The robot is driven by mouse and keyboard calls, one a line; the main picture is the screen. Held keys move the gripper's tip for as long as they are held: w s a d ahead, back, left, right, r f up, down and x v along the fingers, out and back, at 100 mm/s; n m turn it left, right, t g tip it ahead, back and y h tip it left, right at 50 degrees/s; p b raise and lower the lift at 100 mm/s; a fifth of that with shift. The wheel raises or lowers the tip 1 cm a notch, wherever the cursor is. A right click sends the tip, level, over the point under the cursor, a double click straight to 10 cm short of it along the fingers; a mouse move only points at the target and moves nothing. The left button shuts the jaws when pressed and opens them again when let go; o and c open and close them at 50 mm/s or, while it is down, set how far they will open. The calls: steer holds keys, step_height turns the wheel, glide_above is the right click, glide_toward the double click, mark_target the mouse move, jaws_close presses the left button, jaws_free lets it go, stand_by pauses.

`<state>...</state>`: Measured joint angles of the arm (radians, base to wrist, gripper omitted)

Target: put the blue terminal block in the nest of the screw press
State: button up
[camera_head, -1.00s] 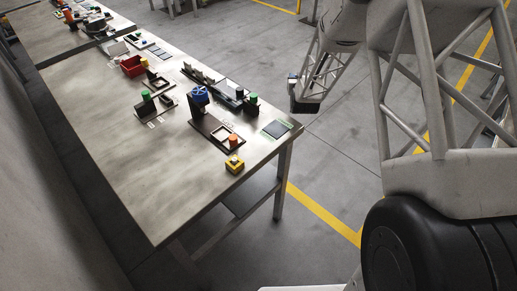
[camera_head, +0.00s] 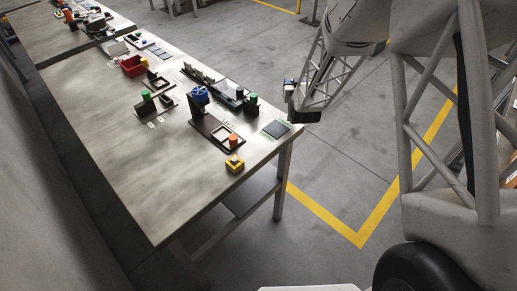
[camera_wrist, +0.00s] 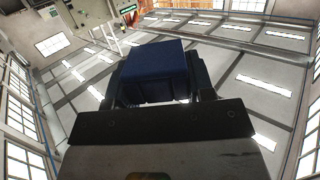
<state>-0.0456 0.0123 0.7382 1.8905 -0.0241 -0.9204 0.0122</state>
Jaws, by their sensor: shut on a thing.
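My gripper (camera_wrist: 157,88) is shut on the blue terminal block (camera_wrist: 153,70), which shows as a dark blue box between the two dark fingers in the wrist view. In the head view my gripper (camera_head: 289,90) is small, off the table's right edge, in the air over the floor; the block there is too small to make out well. The screw press (camera_head: 199,94), with a blue handwheel on a dark post, stands on the table to the left of my gripper. Its dark base (camera_head: 210,128) runs toward the front right and has a square frame, seemingly the nest (camera_head: 221,133).
A red bin (camera_head: 132,66) is farther back. The table's (camera_head: 140,185) front left is bare.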

steer(key=s+a+f+n+y, duration=0.1)
steer(key=s+y, duration=0.1)
steer(key=s, duration=0.4)
steer(key=s+a+f+n+g+y, duration=0.1)
steer(key=s+a, duration=0.1)
steer(key=s, duration=0.4)
steer(key=s+a+f+n+y, duration=0.1)
steer(key=s+a+n+y, duration=0.1)
steer(key=s, duration=0.4)
steer(key=shift+s+f+g+y, duration=0.15)
steer(key=shift+g+y, duration=0.15)
steer(key=s+a+n+g+y, duration=0.1)
steer(key=s+a+n+y, duration=0.1)
steer(key=s, duration=0.7)
steer(key=s+a+f+n+g+y, duration=0.1)
steer(key=s+a+n+g+y, duration=0.1)
steer(key=s, duration=0.7)
steer(key=shift+f+y, duration=0.25)
steer(key=shift+y, duration=0.05)
steer(key=shift+w, duration=0.1)
glide_above(259, 149)
steer(key=s, duration=0.2)
steer(key=shift+w+d+f, duration=0.2)
steer(key=shift+f, duration=0.45)
steer(key=shift+w+a, duration=0.1)
steer(key=shift+w, duration=0.15)
steer(key=shift+w+a+f, duration=0.2)
steer(key=shift+w+f, duration=0.05)
steer(key=shift+w, duration=0.35)
steer(key=shift+f, duration=1.4)
